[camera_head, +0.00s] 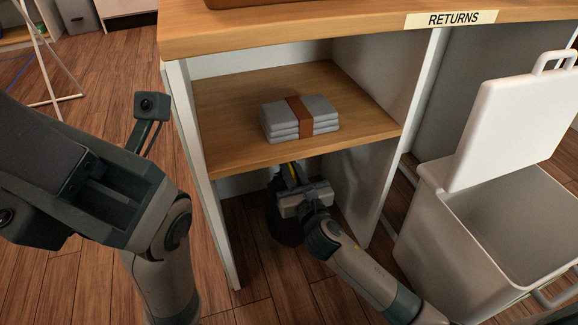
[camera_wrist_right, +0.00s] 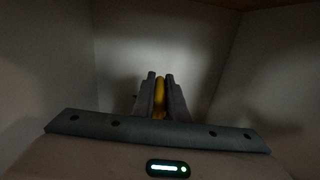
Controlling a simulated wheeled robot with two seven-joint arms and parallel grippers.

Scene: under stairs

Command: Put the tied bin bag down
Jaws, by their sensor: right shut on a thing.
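My right gripper (camera_head: 288,174) reaches into the space below the shelf. It is shut on the yellow tie of the dark bin bag (camera_head: 284,226). In the right wrist view the yellow tie (camera_wrist_right: 159,97) stands between the two fingers (camera_wrist_right: 160,95). The bag hangs below the gripper, low in the compartment near the floor. It is mostly hidden by my gripper and in shadow, so I cannot tell if it touches the floor. My left gripper (camera_head: 88,190) is at the left, outside the unit, and its fingertips are not clearly shown.
The wooden shelf (camera_head: 235,150) above my right gripper holds a strapped grey stack (camera_head: 285,123). White side panels (camera_head: 203,190) bound the compartment. A white bin (camera_head: 440,235) with a raised lid (camera_head: 515,120) stands open at right. A white stand (camera_head: 58,75) is at left. Wooden floor lies in front.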

